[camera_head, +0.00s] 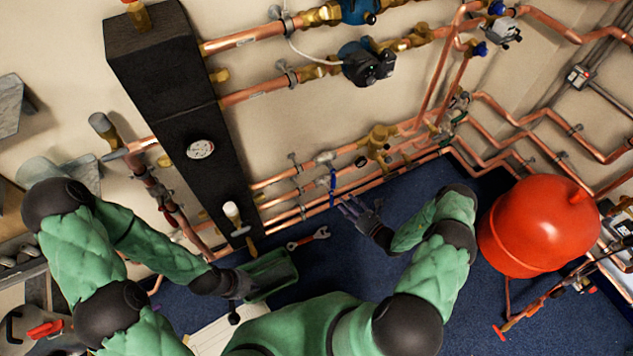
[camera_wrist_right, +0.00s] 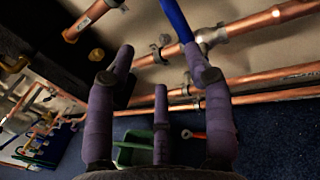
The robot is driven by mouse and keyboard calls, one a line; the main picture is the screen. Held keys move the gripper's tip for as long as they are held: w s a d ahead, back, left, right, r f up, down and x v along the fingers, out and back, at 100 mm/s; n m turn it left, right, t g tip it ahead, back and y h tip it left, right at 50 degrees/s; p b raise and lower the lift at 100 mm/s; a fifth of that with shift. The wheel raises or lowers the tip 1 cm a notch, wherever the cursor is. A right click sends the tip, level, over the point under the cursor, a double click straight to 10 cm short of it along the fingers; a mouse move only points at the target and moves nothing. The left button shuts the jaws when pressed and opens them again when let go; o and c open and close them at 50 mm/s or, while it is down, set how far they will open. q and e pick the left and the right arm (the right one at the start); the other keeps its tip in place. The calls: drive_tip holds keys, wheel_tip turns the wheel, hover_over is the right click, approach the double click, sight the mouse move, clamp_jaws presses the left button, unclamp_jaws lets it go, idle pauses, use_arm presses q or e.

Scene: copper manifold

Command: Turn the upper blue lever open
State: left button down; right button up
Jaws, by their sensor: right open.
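A blue lever (camera_head: 333,184) hangs down from a valve on the upper of the low copper pipes in the head view. In the right wrist view the blue lever (camera_wrist_right: 177,18) runs down from the top edge to beside the right-hand fingertip. Whether they touch, I cannot tell. My right gripper (camera_head: 352,210) is open, its purple fingers spread just right of and below the lever; in the wrist view the gripper (camera_wrist_right: 158,62) has nothing between its fingers. My left gripper (camera_head: 245,284) is low beside a green tray, its fingers hard to make out.
Several copper pipes (camera_head: 300,198) run along the wall behind the lever. A black column with a gauge (camera_head: 200,149) stands left. A red tank (camera_head: 538,226) stands right of my right arm. A red wrench (camera_head: 309,238) and the green tray (camera_head: 283,264) lie on the blue floor.

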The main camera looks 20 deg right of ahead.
sight(334, 184)
drive_tip(key=shift+m+t+h, duration=0.3)
drive_tip(key=shift+m+t, duration=0.1)
drive_tip(key=b+x, duration=0.1)
drive_tip(key=x, duration=0.2)
drive_tip(key=d+b+x, duration=0.1)
drive_tip(key=x, duration=0.2)
drive_tip(key=b+x, duration=0.1)
drive_tip(key=x, duration=0.2)
drive_tip(key=shift+w+d+f, duration=0.1)
drive_tip(key=shift+w+d, duration=0.1)
drive_tip(key=shift+w, duration=0.1)
drive_tip(key=shift+x, duration=0.8)
clamp_jaws()
